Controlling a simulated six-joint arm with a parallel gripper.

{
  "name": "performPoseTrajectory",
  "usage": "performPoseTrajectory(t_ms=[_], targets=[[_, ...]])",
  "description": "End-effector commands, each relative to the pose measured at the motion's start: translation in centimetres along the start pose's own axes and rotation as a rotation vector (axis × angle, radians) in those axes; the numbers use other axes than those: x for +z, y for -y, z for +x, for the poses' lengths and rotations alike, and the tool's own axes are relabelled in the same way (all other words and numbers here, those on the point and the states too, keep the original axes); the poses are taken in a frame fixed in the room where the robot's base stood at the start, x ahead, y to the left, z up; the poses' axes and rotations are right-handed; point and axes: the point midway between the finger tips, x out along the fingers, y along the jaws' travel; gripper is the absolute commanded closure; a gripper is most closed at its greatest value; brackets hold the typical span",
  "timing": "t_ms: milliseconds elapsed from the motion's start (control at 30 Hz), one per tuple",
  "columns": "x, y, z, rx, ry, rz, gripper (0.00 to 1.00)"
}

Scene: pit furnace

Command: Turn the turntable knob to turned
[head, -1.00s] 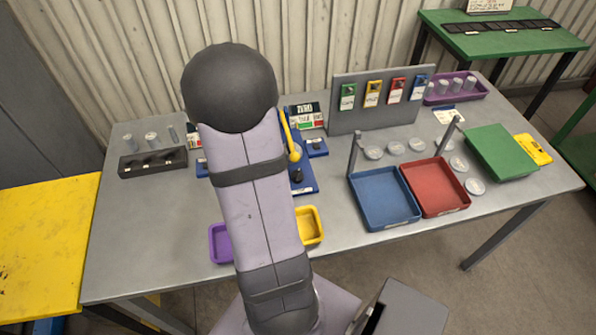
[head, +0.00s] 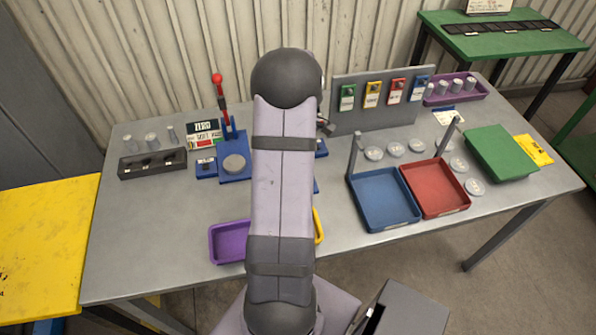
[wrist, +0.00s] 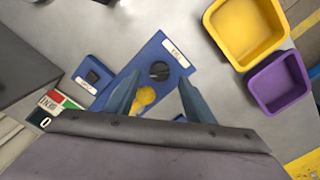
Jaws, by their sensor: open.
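In the wrist view, a black round knob (wrist: 159,71) sits on a blue base plate (wrist: 132,72) with a white label too blurred to read. I cannot tell from the label whether this is the turntable knob. A yellow ball-ended lever (wrist: 145,96) is on the same plate, between my fingers in the picture. My gripper (wrist: 158,97) is open and empty above the plate, its fingers pointing toward the knob and apart from it. In the head view my arm hides the knob and most of this plate.
A second blue station with a red lever (head: 222,98) and grey disc (head: 234,164) stands left of my arm. A purple tray (head: 228,241) and a yellow tray (wrist: 246,30) lie near the plate. A grey panel (head: 360,118) with coloured tags stands behind right.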

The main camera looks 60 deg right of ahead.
Motion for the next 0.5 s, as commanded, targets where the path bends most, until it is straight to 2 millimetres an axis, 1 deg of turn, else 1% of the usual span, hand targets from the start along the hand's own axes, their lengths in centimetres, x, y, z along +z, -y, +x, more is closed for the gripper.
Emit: performPoseTrajectory(t_ms=[200,300,500], targets=[[0.0,0.1,2.8,-0.003,0.002,0.000,0.51],[0.0,0.1,3.8,-0.002,0.002,0.000,0.51],[0.0,0.0,4.8,0.000,0.000,0.000,0.51]])
